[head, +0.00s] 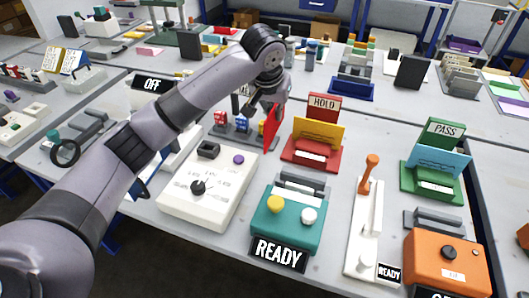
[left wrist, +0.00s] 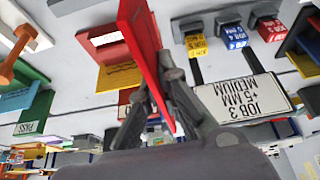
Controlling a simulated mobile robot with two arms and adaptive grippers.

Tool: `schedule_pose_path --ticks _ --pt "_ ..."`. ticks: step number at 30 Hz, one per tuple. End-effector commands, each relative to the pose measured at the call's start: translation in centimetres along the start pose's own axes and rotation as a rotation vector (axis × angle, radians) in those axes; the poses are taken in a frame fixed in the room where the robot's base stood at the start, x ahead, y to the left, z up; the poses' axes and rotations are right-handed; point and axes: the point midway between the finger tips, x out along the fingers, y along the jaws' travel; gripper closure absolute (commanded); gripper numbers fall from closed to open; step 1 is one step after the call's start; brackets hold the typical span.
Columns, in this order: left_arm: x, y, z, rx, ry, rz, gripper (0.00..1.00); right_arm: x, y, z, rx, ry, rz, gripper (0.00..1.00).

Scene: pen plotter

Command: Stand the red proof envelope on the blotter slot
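My left gripper (head: 268,104) is shut on the red proof envelope (head: 273,124), which hangs upright and edge-on just below the fingers. The envelope also shows in the left wrist view (left wrist: 140,38) as a thin red panel between the two fingers. It is above the table, left of the red HOLD stand (head: 312,153) and near the grey holder with coloured blocks. I cannot tell for sure which fixture is the blotter slot; a grey slotted piece (head: 303,184) lies behind the teal READY box (head: 288,226). My right gripper is not in view.
A white plotter box (head: 225,191) stands front left of the envelope. A white lever stand (head: 364,230), an orange box (head: 447,262) and a green PASS stand (head: 434,182) are to the right. In the left wrist view, a JOB 3 card (left wrist: 243,97) is close beside the fingers.

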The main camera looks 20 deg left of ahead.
Motion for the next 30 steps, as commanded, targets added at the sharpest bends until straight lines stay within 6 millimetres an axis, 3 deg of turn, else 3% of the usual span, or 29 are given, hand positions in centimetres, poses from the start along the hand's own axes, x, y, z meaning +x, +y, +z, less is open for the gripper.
schedule_pose_path --ticks 3,9,17,24,30 --pt "3.1 -0.1 1.4 0.001 -0.004 -0.001 1.0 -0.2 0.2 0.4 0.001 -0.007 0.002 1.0" --pt "7.0 -0.1 3.0 -0.001 -0.002 -0.001 1.0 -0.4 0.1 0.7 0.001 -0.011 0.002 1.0" --pt "9.3 -0.1 4.0 -0.001 -0.001 -0.001 1.0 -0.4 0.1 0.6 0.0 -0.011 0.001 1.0" --pt "12.9 -0.1 5.5 0.0 -0.001 -0.001 1.0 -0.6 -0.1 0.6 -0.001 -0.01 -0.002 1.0" --pt "13.6 0.0 5.8 0.0 0.001 0.0 1.0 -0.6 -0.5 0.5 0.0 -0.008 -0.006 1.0"
